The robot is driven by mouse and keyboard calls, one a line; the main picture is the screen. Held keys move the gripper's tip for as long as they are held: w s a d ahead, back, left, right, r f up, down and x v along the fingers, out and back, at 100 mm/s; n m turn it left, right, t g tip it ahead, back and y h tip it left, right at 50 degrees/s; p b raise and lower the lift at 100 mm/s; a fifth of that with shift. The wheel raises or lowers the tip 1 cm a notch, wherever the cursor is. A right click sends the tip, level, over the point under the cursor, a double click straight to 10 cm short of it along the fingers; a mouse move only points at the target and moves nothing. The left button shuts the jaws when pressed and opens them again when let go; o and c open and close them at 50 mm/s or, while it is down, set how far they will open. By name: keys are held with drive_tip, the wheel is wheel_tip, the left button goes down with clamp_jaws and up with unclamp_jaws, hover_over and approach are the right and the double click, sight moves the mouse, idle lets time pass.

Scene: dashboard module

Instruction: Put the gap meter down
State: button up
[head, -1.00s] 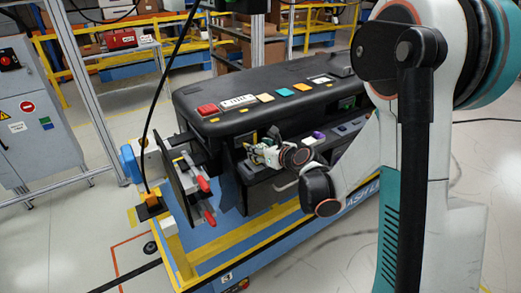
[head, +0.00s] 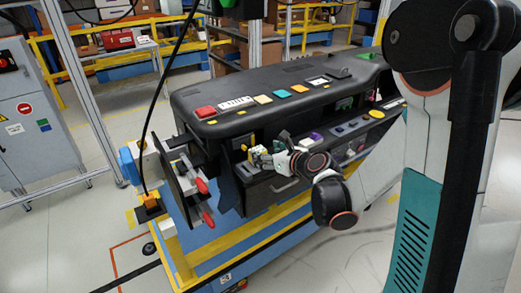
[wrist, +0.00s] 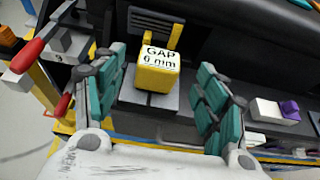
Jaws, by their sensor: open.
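My gripper (wrist: 160,90) is open, with one teal-padded finger on each side of the meter and visible space between pads and block. In the head view my gripper (head: 262,157) is at the front of the black dashboard module (head: 215,128), and the meter is small there and hard to make out.
Red-handled clamps (head: 202,186) stand at the module's left end. A white and purple block (wrist: 275,111) lies right of my gripper. Coloured tiles (head: 264,99) sit on the module's top. A yellow-railed blue cart (head: 215,255) carries the module. Open floor lies in front.

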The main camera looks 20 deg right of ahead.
drive_tip(key=v, duration=0.6)
drive_tip(key=shift+p, duration=0.4)
